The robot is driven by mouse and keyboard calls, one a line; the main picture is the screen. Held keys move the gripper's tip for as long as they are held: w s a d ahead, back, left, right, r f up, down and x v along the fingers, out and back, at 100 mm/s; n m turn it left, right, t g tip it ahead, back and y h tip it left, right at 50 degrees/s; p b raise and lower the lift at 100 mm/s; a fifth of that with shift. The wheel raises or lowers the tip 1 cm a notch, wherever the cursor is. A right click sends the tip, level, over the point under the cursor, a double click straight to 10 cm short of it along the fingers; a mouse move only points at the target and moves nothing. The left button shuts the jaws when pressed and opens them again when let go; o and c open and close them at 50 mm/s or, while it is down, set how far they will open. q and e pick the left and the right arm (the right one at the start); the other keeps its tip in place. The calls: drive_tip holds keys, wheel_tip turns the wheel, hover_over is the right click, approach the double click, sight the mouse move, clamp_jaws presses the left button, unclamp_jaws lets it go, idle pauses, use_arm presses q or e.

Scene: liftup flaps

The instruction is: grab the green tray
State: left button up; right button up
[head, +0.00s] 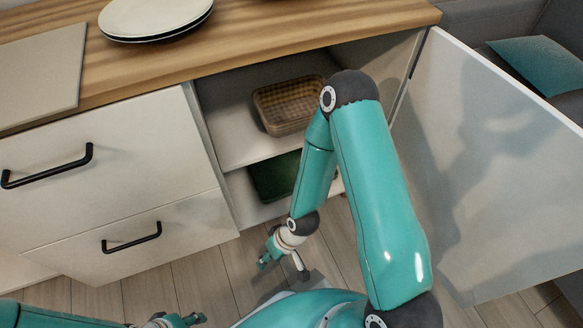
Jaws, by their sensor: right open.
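The dark green tray (268,180) sits on the lower shelf of the open cabinet. My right arm covers its right part. My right gripper (266,258) is open and empty, in front of the cabinet and below the tray in the picture, apart from it. My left gripper (190,320) is at the bottom edge, small and partly cut off. I cannot tell whether its fingers are open or shut.
A woven basket (290,104) stands on the upper shelf. The cabinet door (490,180) is swung wide open on the right. Drawers with black handles (131,239) are on the left. White plates (155,18) lie on the wooden countertop (290,22). The floor (200,279) before the drawers is clear.

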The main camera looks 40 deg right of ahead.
drive_tip(key=w+d+r+n+t+p, duration=0.3)
drive_tip(key=w+d+r+n+p, duration=0.15)
drive_tip(key=w+d, duration=0.4)
use_arm(q)
wheel_tip(320, 180, up, 9)
drive_tip(key=p, duration=0.4)
use_arm(e)
drive_tip(key=w+d+r+n+h, duration=0.15)
drive_tip(key=d+n, duration=0.65)
drive_tip(key=d, duration=0.8)
drive_tip(key=shift+t, duration=0.4)
drive_tip(key=b+x, duration=0.4)
drive_tip(key=x, duration=0.6)
drive_tip(key=shift+w+d+f, duration=0.1)
drive_tip(key=shift+w+d, duration=0.05)
drive_tip(key=shift+w, duration=0.05)
drive_tip(key=shift+s+a+b+x, duration=0.15)
drive_tip(key=shift+b+x, duration=0.55)
drive_tip(key=shift+x, duration=0.5)
drive_tip(key=shift+s+a+b+x, duration=0.15)
drive_tip(key=shift+b+x, duration=0.5)
drive_tip(key=shift+x, duration=0.5)
drive_tip(key=shift+w+a+f, duration=0.1)
drive_tip(key=shift+w+f, duration=0.2)
drive_tip(key=shift+f, duration=0.15)
use_arm(q)
wheel_tip(320, 180, down, 6)
drive_tip(key=shift+f, duration=0.2)
use_arm(e)
clamp_jaws()
